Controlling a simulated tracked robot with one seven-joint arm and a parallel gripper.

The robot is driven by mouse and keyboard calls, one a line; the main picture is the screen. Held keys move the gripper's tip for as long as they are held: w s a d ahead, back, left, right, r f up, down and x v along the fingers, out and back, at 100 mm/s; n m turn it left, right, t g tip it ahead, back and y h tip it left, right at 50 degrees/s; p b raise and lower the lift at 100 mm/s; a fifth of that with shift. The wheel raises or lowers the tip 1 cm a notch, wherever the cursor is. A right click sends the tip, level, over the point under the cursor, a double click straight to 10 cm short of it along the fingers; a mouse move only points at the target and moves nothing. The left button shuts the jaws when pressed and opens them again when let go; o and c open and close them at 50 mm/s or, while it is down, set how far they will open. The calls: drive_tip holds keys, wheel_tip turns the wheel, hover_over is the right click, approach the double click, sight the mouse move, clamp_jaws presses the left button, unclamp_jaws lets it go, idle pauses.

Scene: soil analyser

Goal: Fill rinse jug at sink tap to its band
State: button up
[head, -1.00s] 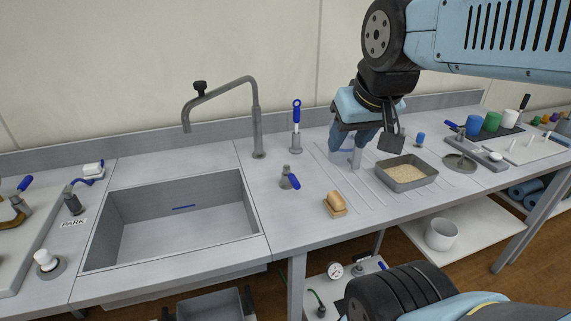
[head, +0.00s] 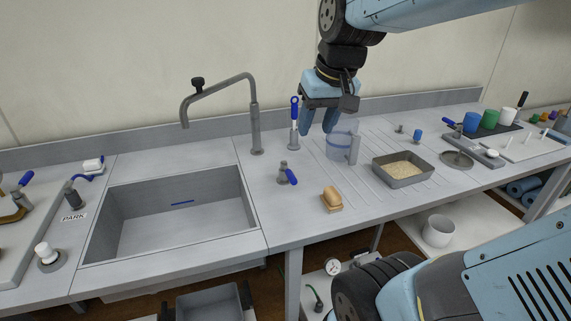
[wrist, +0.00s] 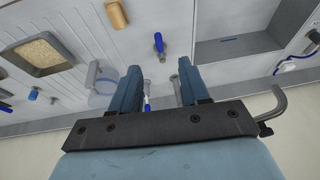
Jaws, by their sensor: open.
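The clear rinse jug (head: 338,147) with a blue band and a grey handle stands upright on the ribbed drainboard right of the sink. My gripper (head: 318,124) is open and empty, pointing down just behind and left of the jug. In the wrist view the jug (wrist: 102,80) lies left of my fingers (wrist: 159,72), outside the gap between them. The sink tap (head: 256,125) stands behind the sink (head: 250,219), its spout over the basin's back. A blue-levered valve (head: 286,174) stands on the counter between sink and jug.
An upright blue-handled tool (head: 294,115) stands close left of my gripper. The basin is empty but for a blue mark.

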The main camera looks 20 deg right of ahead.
drive_tip(key=w+d+f+g+y, duration=0.15)
drive_tip(key=w+f+g, duration=0.35)
drive_tip(key=w, duration=0.8)
drive_tip(key=t, duration=0.1)
approach(291, 173)
drive_tip(key=x, duration=0.8)
drive_tip(key=shift+f, duration=0.3)
clamp_jaws()
